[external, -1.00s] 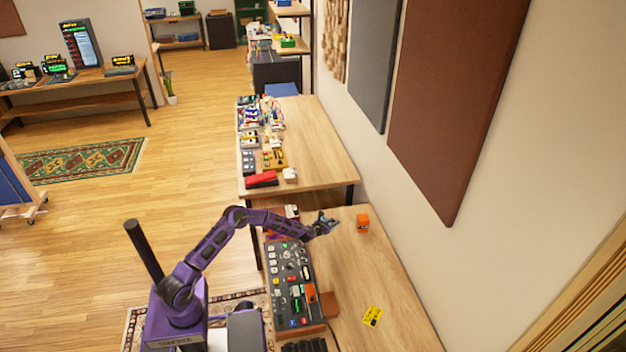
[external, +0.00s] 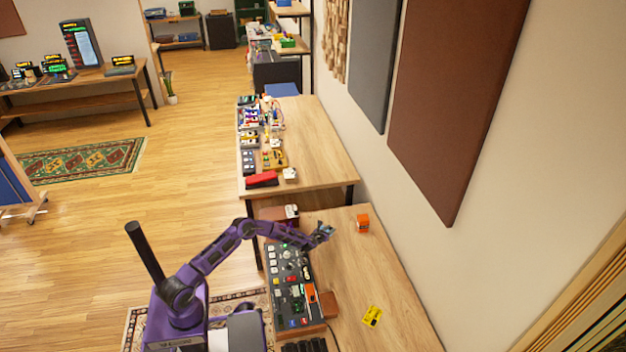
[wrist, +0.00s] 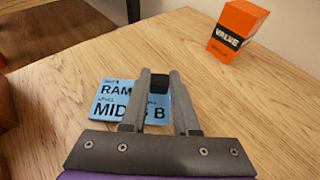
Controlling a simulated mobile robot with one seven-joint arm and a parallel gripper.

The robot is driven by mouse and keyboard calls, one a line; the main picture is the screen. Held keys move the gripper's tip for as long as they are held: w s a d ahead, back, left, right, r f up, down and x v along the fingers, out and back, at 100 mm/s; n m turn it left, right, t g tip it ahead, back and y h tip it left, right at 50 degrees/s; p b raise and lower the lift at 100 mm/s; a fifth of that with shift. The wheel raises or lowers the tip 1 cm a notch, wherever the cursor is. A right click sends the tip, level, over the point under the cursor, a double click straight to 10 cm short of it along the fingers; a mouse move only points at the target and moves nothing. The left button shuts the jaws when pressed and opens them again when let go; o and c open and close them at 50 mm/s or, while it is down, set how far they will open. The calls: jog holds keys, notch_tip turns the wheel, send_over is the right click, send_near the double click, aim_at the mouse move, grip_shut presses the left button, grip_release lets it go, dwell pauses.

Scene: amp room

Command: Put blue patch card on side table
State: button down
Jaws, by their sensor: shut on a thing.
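The blue patch card (wrist: 108,98) has dark lettering reading RAM and MID B. It shows in the wrist view, partly hidden behind my fingers. My gripper (wrist: 156,82) is shut on it; in the external view my gripper (external: 325,232) is over the near wooden table (external: 385,270), with a small bluish patch at its tip. I cannot tell whether the card touches the tabletop or is slightly above it. Which table is the side table is not clear from the pictures.
An orange VALVE box (wrist: 236,30) stands beyond my gripper. A yellow card (external: 372,316) lies nearer the camera. A dark control panel (external: 292,285) is left of the bare tabletop. A farther table (external: 325,155) holds pedals on its left; its right side is clear.

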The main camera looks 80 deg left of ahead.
jog(key=shift+f, duration=0.55)
jog(key=c, duration=0.7)
grip_release()
jog(key=shift+o, duration=0.2)
jog(key=shift+r, duration=0.1)
jog(key=p+v, duration=0.1)
jog(key=v, duration=1.1)
